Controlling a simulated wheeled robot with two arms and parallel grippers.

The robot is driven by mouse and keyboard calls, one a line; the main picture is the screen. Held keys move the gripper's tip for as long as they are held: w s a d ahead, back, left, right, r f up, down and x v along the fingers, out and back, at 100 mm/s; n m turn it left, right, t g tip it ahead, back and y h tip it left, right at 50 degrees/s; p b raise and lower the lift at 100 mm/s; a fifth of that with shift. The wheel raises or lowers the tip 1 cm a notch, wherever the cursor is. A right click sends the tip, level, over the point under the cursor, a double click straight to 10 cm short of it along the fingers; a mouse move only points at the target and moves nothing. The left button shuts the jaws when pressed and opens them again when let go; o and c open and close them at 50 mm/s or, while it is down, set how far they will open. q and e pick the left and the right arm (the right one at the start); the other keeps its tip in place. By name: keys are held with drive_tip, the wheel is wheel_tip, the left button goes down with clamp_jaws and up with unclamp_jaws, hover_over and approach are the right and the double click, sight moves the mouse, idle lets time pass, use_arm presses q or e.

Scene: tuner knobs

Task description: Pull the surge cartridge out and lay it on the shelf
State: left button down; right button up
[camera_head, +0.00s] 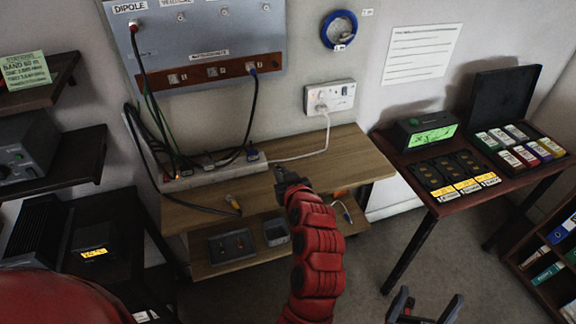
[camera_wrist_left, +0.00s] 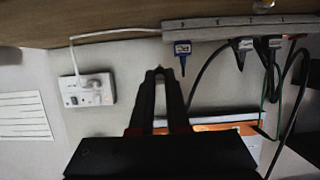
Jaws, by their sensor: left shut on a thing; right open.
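My left gripper (camera_head: 283,178) is over the wooden bench, just off the right end of the white power strip (camera_head: 226,168). In the left wrist view its fingertips (camera_wrist_left: 158,74) are close together, apart from the power strip (camera_wrist_left: 215,27). It is shut on a small dark piece, which seems to be the surge cartridge; the fingers mostly hide it. My right gripper (camera_head: 425,308) is open and empty at the bottom edge, over the floor. A lower wooden shelf (camera_head: 212,268) under the bench top holds a dark box and a small grey one.
A wall outlet (camera_head: 330,97) is above the bench. The bench top (camera_head: 345,160) is clear at right. A dark table (camera_head: 425,200) at right holds a clock and cartridges.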

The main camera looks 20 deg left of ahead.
use_arm(q)
drive_tip(key=shift+f+b, duration=1.55)
drive_tip(key=shift+f, duration=1.65)
drive_tip(key=shift+f+b, duration=0.95)
drive_tip(key=c, duration=0.8)
unclamp_jaws()
drive_tip(key=shift+r, duration=0.1)
drive_tip(key=shift+r+p, duration=0.7)
drive_tip(key=shift+r, duration=0.85)
drive_tip(key=o, duration=0.6)
